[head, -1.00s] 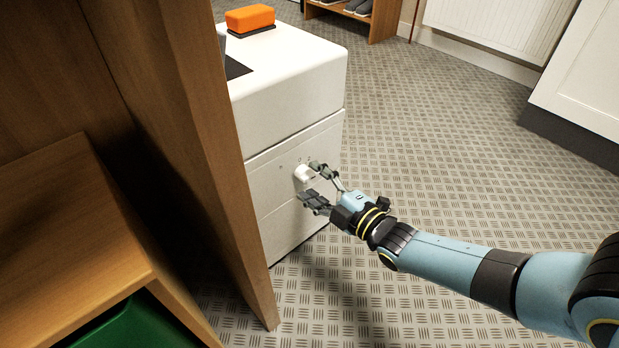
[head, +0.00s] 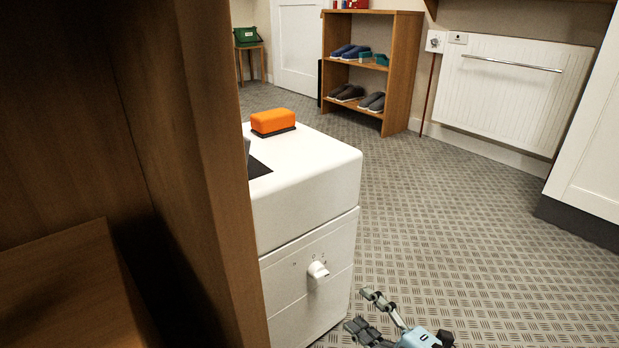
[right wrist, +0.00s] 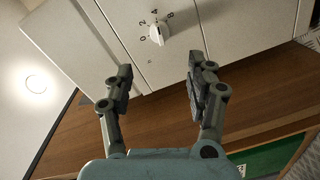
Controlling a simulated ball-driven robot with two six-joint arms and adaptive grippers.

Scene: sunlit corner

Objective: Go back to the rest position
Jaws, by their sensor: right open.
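My right gripper (head: 372,318) is at the bottom of the head view, in front of the white cabinet (head: 318,195) and below and right of its white knob (head: 318,270). Its fingers are apart with nothing between them. The right wrist view also shows the open fingers (right wrist: 160,88), with the knob (right wrist: 158,33) beyond them and apart from them. Numbers are printed around the knob. The rest of my right arm is out of the head view. My left gripper is in neither view.
A tall wooden panel (head: 215,170) stands close on the left. An orange block (head: 272,121) sits on a dark pad on the cabinet top. A shoe rack (head: 403,70) and a white radiator (head: 520,95) are along the back. The patterned floor on the right is clear.

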